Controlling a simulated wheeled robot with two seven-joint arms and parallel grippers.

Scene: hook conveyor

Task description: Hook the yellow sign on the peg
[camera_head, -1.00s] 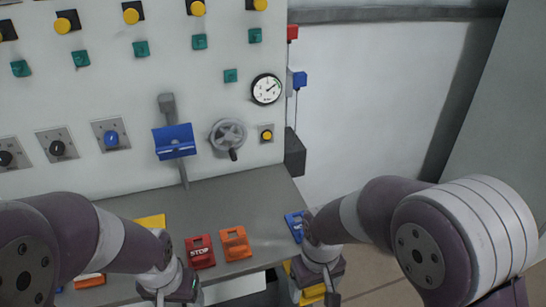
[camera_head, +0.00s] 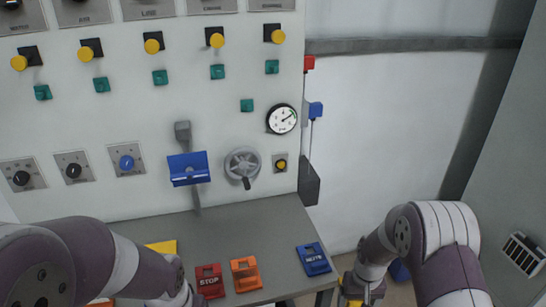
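A flat yellow piece (camera_head: 161,247), perhaps the yellow sign, lies on the grey shelf, partly covered by my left arm. A blue bracket-shaped piece (camera_head: 189,177) is on a grey upright bar on the panel; I cannot tell whether this is the peg. My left gripper is hidden at the bottom edge beyond its wrist. My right gripper (camera_head: 362,291) is low at the bottom, right of the shelf, cut by the frame edge. Something yellow (camera_head: 351,284) shows beside it; I cannot tell whether it is held.
A red STOP sign (camera_head: 210,281), an orange sign (camera_head: 245,274) and a blue sign (camera_head: 313,259) lie on the grey shelf (camera_head: 265,222). The panel behind carries knobs, buttons, a handwheel (camera_head: 241,163) and a gauge (camera_head: 282,119). The shelf's back middle is clear.

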